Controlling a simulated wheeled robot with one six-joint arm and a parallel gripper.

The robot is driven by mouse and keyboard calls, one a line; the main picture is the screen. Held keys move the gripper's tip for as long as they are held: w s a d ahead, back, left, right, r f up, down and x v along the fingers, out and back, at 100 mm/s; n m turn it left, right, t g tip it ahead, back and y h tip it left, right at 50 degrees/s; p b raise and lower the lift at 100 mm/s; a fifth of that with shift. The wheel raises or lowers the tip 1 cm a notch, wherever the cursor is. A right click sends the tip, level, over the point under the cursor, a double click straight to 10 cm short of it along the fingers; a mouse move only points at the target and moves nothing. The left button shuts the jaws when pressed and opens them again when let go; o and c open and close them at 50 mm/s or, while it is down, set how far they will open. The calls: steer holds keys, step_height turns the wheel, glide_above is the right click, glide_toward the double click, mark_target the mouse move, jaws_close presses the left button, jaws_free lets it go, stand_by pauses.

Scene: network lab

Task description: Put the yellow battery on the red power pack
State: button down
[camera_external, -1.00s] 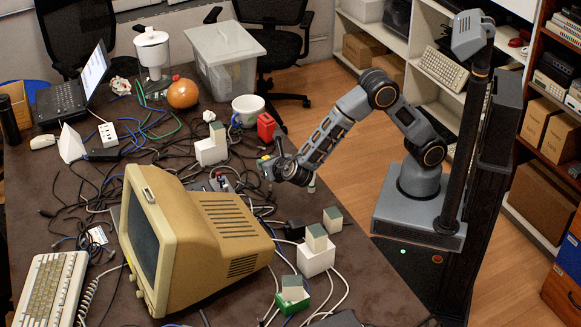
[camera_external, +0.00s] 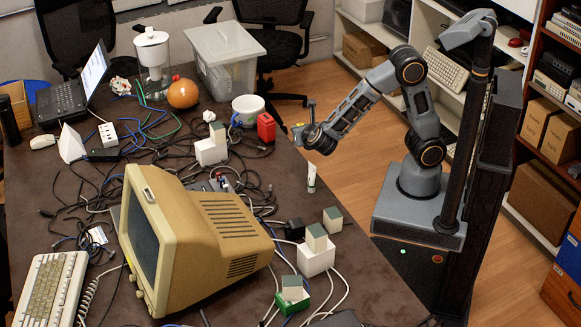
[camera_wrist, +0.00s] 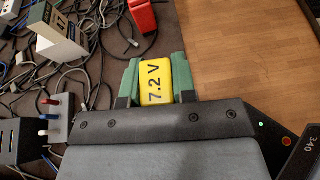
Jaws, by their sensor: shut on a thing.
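The yellow battery (camera_wrist: 154,84), marked 7.2 V, is between the green fingers of my gripper (camera_wrist: 155,76) in the wrist view. My gripper is shut on it. The red power pack (camera_external: 266,127) stands upright near the table's right edge, with a handle-like top. It also shows at the top of the wrist view (camera_wrist: 143,18), ahead of the battery and apart from it.
A white tub (camera_external: 248,109) stands just behind the power pack. A white block (camera_external: 211,151) with a green-topped cube is to its left. Loose cables (camera_external: 165,180) cover much of the table. A small white tube (camera_external: 311,178) stands near the right edge, with wooden floor beyond.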

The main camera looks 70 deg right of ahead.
steer(key=s+d+f+m+g+y, duration=0.1)
steer(key=s+d+f+m+g, duration=0.1)
steer(key=s+d+m+g, duration=0.5)
steer(key=s+d+f+m+g, duration=0.2)
steer(key=d+m+g, duration=0.7)
steer(key=m+g, duration=0.25)
steer(key=w+a+r+m+t+y, duration=0.2)
steer(key=w+r+m+t+y, duration=0.3)
steer(key=m, duration=0.6)
steer(key=w+a+r+m+t+y, duration=0.2)
steer(key=w+r+m+t+y, duration=0.2)
steer(key=m+t+y, duration=0.6)
steer(key=w+a+r+m+t+y, duration=0.2)
steer(key=w+r+m+t+y, duration=0.25)
steer(key=m, duration=0.85)
glide_above(264, 117)
steer(key=s, duration=0.1)
steer(key=shift+m+g+h, duration=0.3)
steer(key=shift+m+h, duration=0.05)
steer(key=shift+m, duration=0.1)
step_height(264, 117, down, 8)
steer(key=shift+a+f, duration=0.1)
steer(key=shift+a, duration=0.05)
steer(key=shift+w+f, duration=0.3)
steer(key=shift+f, duration=0.1)
steer(key=shift+w+f+b, duration=0.15)
steer(key=shift+f+b, duration=0.2)
steer(key=shift+f, duration=1.35)
